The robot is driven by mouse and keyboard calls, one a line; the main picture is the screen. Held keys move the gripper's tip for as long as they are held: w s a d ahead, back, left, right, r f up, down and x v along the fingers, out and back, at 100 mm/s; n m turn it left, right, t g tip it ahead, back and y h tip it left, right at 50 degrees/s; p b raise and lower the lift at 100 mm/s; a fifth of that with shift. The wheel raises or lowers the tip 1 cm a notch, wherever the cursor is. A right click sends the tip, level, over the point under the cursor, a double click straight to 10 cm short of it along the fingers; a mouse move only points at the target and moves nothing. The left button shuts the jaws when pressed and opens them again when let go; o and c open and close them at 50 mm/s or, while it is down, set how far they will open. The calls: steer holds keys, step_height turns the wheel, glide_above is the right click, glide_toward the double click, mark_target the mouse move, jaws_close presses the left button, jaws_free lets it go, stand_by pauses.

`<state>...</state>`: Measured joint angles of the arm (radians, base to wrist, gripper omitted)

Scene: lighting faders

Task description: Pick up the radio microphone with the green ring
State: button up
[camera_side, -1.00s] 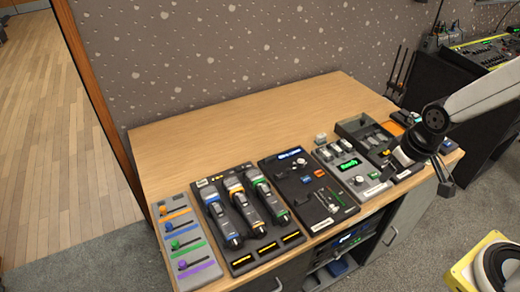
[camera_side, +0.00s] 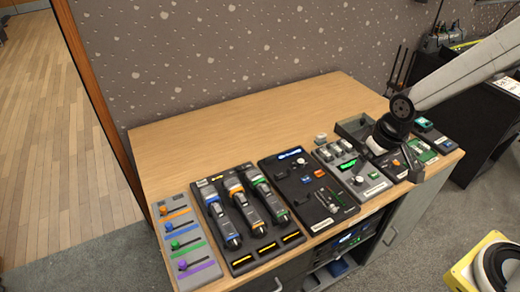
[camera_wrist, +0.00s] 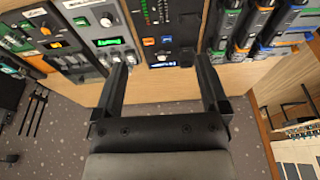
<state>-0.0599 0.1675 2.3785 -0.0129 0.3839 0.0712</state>
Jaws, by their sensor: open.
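The microphone with the green ring (camera_side: 267,196) lies in the black tray (camera_side: 241,262) beside two others, on the tray's right side in the side view. The neighbours have an orange ring (camera_side: 242,204) and a blue ring (camera_side: 220,214). In the wrist view the leftmost microphone (camera_wrist: 224,24) shows at the upper right, partly cut off by the frame. My gripper (camera_side: 414,165) is open and empty, above the right end of the desk and well to the right of the microphones. Its two fingers (camera_wrist: 161,62) stand wide apart in the wrist view.
A fader panel (camera_side: 188,240) stands left of the tray. A dark panel with small parts (camera_side: 308,188) and a unit with a green display (camera_side: 350,170) lie between the microphones and my gripper. The back of the wooden desk (camera_side: 240,120) is clear.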

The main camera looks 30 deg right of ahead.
steer(key=w+a+f, duration=0.5)
steer(key=w+a, duration=0.2)
steer(key=w, duration=0.4)
steer(key=g, duration=0.1)
glide_above(267, 191)
steer(key=s, duration=0.1)
step_height(267, 191, down, 10)
steer(key=shift+s+a+r, duration=0.1)
steer(key=shift+r, duration=0.1)
steer(key=shift+f, duration=1.3)
steer(key=shift+w+f, duration=0.2)
steer(key=shift+f, duration=0.65)
steer(key=shift+w+f, duration=0.2)
steer(key=shift+f, duration=0.65)
steer(key=shift+w+f, duration=0.2)
steer(key=shift+f, duration=0.65)
jaws_close()
